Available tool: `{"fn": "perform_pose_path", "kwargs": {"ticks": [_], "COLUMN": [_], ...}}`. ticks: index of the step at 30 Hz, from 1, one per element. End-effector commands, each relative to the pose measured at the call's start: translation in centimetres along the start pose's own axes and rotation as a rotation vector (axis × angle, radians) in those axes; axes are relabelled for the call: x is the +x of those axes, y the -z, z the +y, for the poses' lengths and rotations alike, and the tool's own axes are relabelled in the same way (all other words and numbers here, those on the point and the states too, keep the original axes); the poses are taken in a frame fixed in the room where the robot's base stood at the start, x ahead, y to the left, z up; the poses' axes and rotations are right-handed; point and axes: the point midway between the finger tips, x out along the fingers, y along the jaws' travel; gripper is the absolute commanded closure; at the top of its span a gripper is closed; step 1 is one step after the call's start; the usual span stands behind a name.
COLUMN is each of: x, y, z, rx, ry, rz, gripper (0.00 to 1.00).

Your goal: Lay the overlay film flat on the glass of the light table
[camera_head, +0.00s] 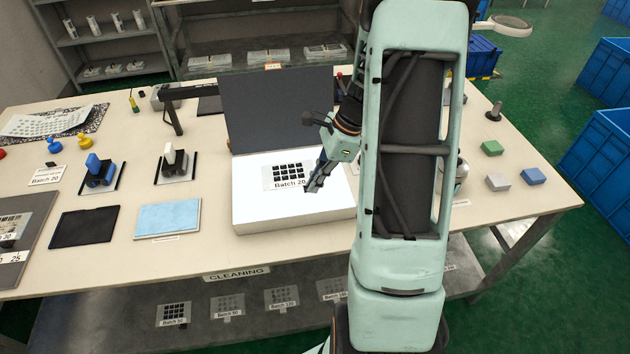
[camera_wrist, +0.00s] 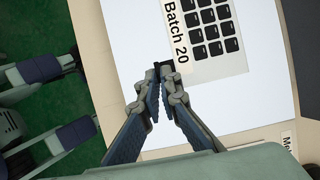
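The overlay film (camera_head: 288,170) is a grey sheet with a black key grid and the label "Batch 20". It lies over the bright white glass of the light table (camera_head: 245,208) and looks flat, its edges roughly in line with the table. Any small gap under it cannot be judged. My gripper (camera_head: 310,188) is at the film's near right corner. In the wrist view, my gripper (camera_wrist: 164,72) has its fingertips close together at the label end of the film (camera_wrist: 225,66), with a small dark piece between them. The tips hide that corner.
The light table's dark lid (camera_head: 275,105) stands raised behind the glass. A light blue pad (camera_head: 168,218) and a black pad (camera_head: 84,227) lie to the left. Two stamps on stands are behind them. Small coloured blocks (camera_head: 492,148) are at the right. My arm hides part of the bench.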

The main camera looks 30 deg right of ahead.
Motion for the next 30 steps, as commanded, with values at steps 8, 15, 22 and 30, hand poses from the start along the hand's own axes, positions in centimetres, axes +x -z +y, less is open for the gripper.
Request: {"fn": "perform_pose_path", "kwargs": {"ticks": [8, 15, 22, 30], "x": [0.30, 0.64, 0.72, 0.72], "y": [0.12, 0.26, 0.30, 0.30], "z": [0.00, -0.01, -0.01, -0.01], "rx": [0.000, 0.000, 0.000, 0.000], "ry": [0.000, 0.000, 0.000, 0.000], "rz": [0.000, 0.000, 0.000, 0.000], "gripper": [1.00, 1.00, 1.00, 0.75]}}
